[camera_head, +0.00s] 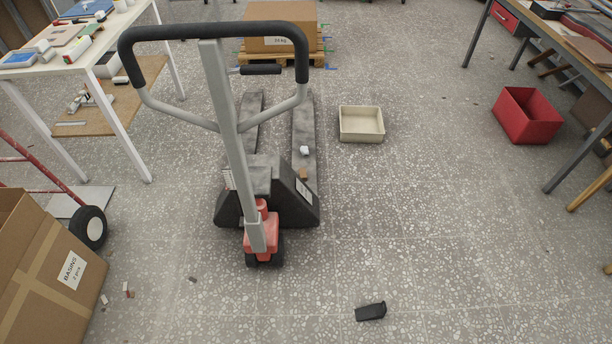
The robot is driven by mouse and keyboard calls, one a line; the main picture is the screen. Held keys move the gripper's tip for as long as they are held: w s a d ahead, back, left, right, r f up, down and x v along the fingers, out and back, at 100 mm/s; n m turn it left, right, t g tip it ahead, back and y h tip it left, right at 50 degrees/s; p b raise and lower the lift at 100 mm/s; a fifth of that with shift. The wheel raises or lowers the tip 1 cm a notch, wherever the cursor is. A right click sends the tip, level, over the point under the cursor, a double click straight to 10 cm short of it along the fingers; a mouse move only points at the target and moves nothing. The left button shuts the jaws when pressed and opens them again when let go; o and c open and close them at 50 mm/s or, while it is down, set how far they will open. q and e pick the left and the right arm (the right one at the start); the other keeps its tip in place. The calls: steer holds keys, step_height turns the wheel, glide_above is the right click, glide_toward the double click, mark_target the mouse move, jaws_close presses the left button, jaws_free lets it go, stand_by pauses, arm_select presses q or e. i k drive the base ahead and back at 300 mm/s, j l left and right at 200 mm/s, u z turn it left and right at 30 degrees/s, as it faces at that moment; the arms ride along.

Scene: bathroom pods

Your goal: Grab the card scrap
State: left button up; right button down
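A small brown piece that looks like a card scrap (303,174) lies on the right fork of the pallet truck (305,125), near the truck's black body. A small white crumpled piece (304,151) lies just beyond it on the same fork. Other tiny brownish and pale bits (127,290) lie on the floor right of the big carton, too small to identify surely. Neither of my grippers is in view.
The truck's tall grey handle (225,130) rises in front of the forks. A beige tray (361,125) and a red bin (527,116) stand on the floor to the right. A black wedge (370,312) lies at the front. A carton (45,275) stands at left. Floor at centre right is clear.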

mark_target(302, 171)
steer(key=z, duration=0.25)
steer(key=l+z, duration=0.35)
steer(key=i+l+z, duration=0.15)
steer(key=l+z, duration=0.2)
steer(key=l, duration=0.2)
steer(key=i+l+z, duration=0.2)
steer(key=l+z, duration=0.15)
steer(key=i+l+z, duration=0.3)
steer(key=i+l, duration=0.7)
steer(key=i+u, duration=0.75)
steer(key=i+l+u, duration=0.2)
steer(key=i+u, duration=0.15)
steer(key=i+j+u, duration=0.15)
steer(key=i+u, duration=0.25)
steer(key=i, duration=0.25)
steer(key=i+l+u, duration=0.1)
steer(key=i+u, duration=0.3)
steer(key=i, duration=0.25)
steer(key=i+l+u, duration=0.4)
steer(key=i, duration=0.25)
steer(key=j, duration=0.1)
